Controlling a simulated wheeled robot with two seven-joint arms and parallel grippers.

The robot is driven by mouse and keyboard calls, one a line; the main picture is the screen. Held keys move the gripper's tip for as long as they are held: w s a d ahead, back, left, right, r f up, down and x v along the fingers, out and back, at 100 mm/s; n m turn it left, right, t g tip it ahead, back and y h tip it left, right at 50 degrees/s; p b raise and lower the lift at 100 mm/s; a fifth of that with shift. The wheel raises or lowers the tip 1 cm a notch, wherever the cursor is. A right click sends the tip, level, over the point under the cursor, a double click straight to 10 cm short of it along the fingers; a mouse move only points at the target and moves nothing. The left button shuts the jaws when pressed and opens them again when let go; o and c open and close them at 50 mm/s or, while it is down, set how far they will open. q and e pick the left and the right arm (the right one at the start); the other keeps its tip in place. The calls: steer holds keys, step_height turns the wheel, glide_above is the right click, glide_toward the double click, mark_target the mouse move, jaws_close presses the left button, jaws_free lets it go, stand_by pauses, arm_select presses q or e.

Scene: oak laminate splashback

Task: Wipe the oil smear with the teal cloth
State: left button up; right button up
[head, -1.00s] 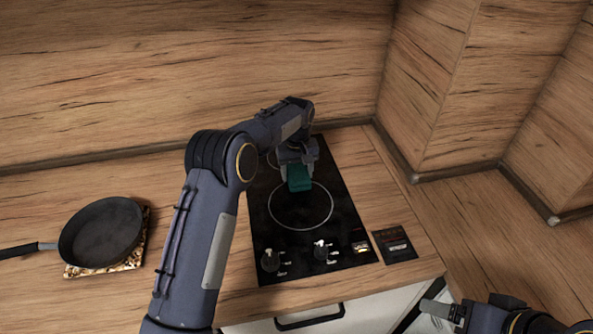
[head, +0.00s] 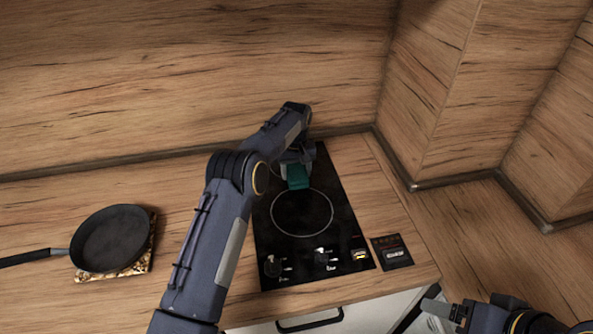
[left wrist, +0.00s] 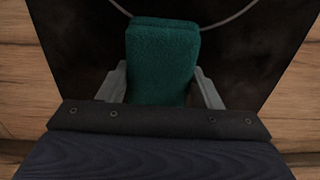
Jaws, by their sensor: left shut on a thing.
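The teal cloth (head: 297,177) is a folded block held in my left gripper (head: 296,166), over the back half of the black cooktop (head: 323,180). In the left wrist view the cloth (left wrist: 162,60) sits between the two grey fingers of the left gripper (left wrist: 163,85), which are shut on it. Whether the cloth touches the glass I cannot tell. I cannot make out the oil smear clearly; the glass shows only faint cloudy marks. My right gripper (head: 440,306) is at the lower right, in front of the counter, partly shown and apart from the cloth.
A black frying pan (head: 110,238) stands on a patterned trivet (head: 135,268) at the left. Two knobs (head: 322,257) are at the cooktop's front edge. A small dark label plate (head: 392,252) lies right of it. Wooden walls close off the back and right.

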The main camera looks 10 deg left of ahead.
arm_select(q)
steer(key=shift+w+r+p, duration=0.1)
steer(key=shift+r+p, duration=1.6)
steer(key=shift+r, duration=1.15)
steer(key=shift+r, duration=1.5)
